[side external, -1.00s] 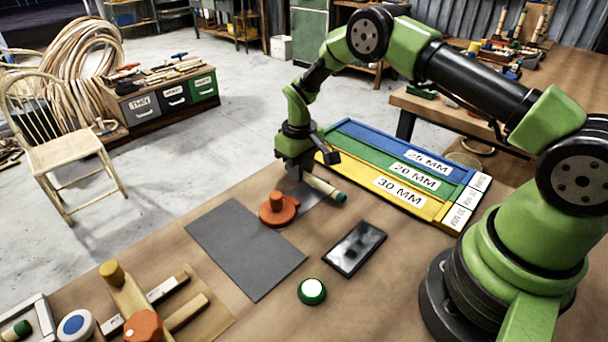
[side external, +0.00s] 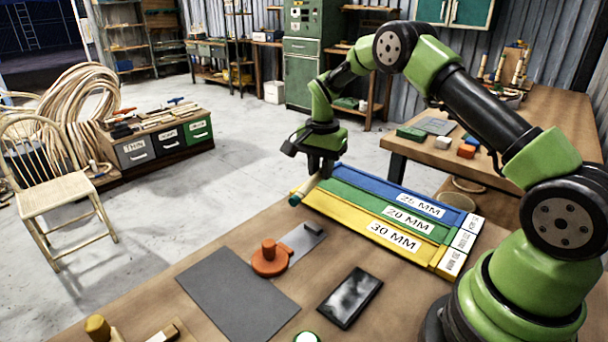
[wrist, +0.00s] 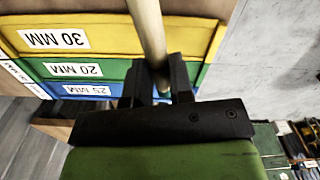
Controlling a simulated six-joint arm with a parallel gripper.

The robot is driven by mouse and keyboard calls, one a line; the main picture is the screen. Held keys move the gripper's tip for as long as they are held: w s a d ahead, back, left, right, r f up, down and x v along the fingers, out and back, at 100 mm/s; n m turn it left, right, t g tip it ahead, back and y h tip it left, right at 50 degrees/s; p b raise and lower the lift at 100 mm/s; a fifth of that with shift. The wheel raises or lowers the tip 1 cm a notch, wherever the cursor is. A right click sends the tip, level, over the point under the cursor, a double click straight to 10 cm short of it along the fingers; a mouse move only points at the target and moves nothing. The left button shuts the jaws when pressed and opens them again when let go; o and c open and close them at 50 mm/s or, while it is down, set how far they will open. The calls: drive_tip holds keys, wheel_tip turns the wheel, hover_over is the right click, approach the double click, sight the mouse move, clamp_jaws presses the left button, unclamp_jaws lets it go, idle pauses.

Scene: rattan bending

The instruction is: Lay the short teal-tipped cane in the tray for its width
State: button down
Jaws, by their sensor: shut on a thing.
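My gripper (side external: 320,168) is shut on the short cane (side external: 309,186), a pale rod with a teal tip (side external: 294,200). It holds the cane tilted near the far left end of the labelled trays. In the wrist view the cane (wrist: 148,35) runs from between my fingers (wrist: 158,85) across the yellow tray. The yellow tray (side external: 340,214) is marked 30 MM, the green tray (side external: 365,204) 20 MM and the blue tray (side external: 372,187) 25 MM. The cane's other end is hidden by my gripper. I cannot tell its height above the trays.
An orange fixture (side external: 268,260) on a grey plate (side external: 303,240) stands left of the trays. A grey mat (side external: 235,295), a black tablet (side external: 350,298) and a green-rimmed button (side external: 307,337) lie nearer. Bare tabletop lies between the tablet and the trays.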

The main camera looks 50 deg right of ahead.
drive_tip(key=s+d+m, duration=0.1)
drive_tip(key=d+m, duration=0.2)
drive_tip(key=m, duration=0.4)
drive_tip(key=s+d+f+m, duration=0.1)
drive_tip(key=d+m, duration=0.3)
drive_tip(key=m, duration=0.2)
drive_tip(key=s+d+m, duration=0.1)
drive_tip(key=d+m, duration=0.2)
drive_tip(key=m, duration=0.4)
drive_tip(key=shift+s+d+f+m, duration=0.2)
drive_tip(key=shift+s+m, duration=0.1)
drive_tip(key=shift+s, duration=0.05)
drive_tip(key=shift+f, duration=2.8)
drive_tip(key=c, duration=0.9)
unclamp_jaws()
drive_tip(key=shift+r, duration=0.15)
